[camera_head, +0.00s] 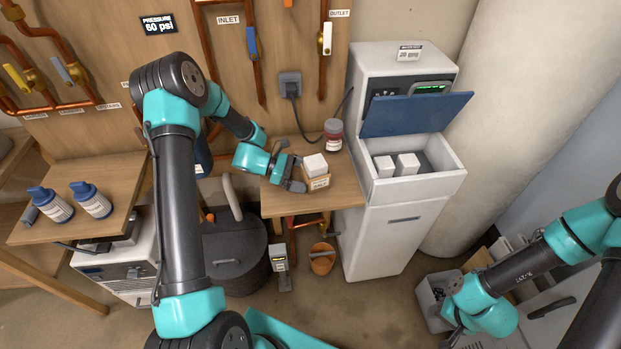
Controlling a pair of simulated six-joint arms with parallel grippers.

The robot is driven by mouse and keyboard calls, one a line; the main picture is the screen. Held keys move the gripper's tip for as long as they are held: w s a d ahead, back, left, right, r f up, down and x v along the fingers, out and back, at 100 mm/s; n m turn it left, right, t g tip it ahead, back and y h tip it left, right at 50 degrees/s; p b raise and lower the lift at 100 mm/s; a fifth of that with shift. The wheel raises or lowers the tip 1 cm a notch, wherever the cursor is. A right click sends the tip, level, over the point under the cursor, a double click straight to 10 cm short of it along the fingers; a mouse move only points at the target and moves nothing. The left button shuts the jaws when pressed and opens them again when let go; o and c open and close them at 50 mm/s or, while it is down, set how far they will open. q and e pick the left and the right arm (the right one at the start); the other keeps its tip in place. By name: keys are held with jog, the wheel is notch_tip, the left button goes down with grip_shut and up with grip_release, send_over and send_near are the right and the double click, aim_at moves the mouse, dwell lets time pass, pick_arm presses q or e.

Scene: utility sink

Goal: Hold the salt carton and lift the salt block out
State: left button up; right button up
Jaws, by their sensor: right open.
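The salt carton (319,184) is a small brown open box with a pale label, on a wooden shelf in the middle of the head view. A white salt block (315,164) stands in it, its top above the carton's rim. My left gripper (298,174) is at the carton's left side, its fingers close to the carton wall. I cannot tell whether they touch or grip it. My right gripper (449,327) is low at the lower right, far from the carton, open, beside a grey bin (428,301). Its fingertips are small and partly hidden.
A white softener cabinet (396,225) stands right of the shelf (346,190), its blue lid (415,114) raised and two white blocks (396,165) inside. A red-labelled jar (333,134) stands behind the carton. Pipes and valves line the wall. A dark round tank (235,255) stands below.

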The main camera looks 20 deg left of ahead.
dwell(0.4)
jog(key=o, duration=1)
jog(key=shift+o, duration=0.2)
jog(key=w+a+r+t, duration=0.1)
jog(key=w+a+r, duration=0.3)
jog(key=w, duration=0.4)
jog(key=w+a+r, duration=0.3)
jog(key=w, duration=0.5)
jog(key=w+a+r+y, duration=0.1)
jog(key=w+a+r, duration=0.7)
jog(key=a+r, duration=0.3)
jog(key=a+r+n+h, duration=0.1)
jog(key=a+r+n, duration=0.2)
jog(key=a, duration=0.6)
jog(key=s+a+r+n+g+h, duration=0.1)
jog(key=a+r+n+h, duration=0.1)
jog(key=a+r+n, duration=0.2)
jog(key=a+r+n+h, duration=0.1)
jog(key=a+r+n, duration=0.2)
jog(key=a+r, duration=0.5)
jog(key=a, duration=0.8)
jog(key=shift+s+a+n+g+h, duration=0.15)
jog(key=shift+s+n+g+h, duration=0.15)
jog(key=shift+g+h, duration=0.1)
